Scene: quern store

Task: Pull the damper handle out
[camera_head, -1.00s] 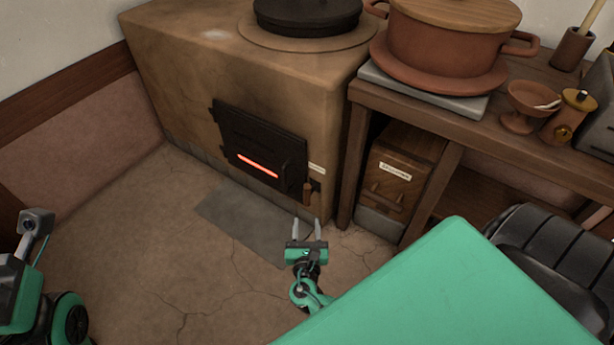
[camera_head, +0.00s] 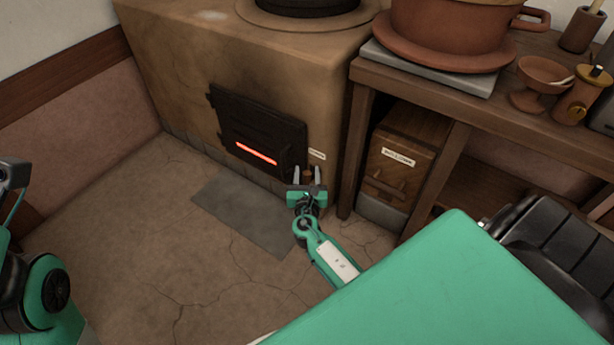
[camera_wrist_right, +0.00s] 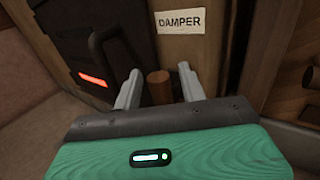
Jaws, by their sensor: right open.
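The damper handle (camera_wrist_right: 159,88) is a short, round brown wooden grip under a white DAMPER label (camera_wrist_right: 181,20) on the stove front. In the right wrist view it stands between the two pale fingers of my right gripper (camera_wrist_right: 158,86), which is open, with a gap on each side. In the head view the handle (camera_head: 308,174) shows small between the fingertips of the right gripper (camera_head: 307,174). The clay stove (camera_head: 180,75) has a black iron door (camera_head: 262,128) with a glowing red slot just left of the handle. My left gripper is out of sight.
A wooden bench (camera_head: 440,112) stands right of the stove, with a drawer box (camera_head: 405,160) beneath it and a clay pot (camera_head: 450,30) on top. A grey floor plate (camera_head: 245,212) lies before the stove. The floor to the left is clear.

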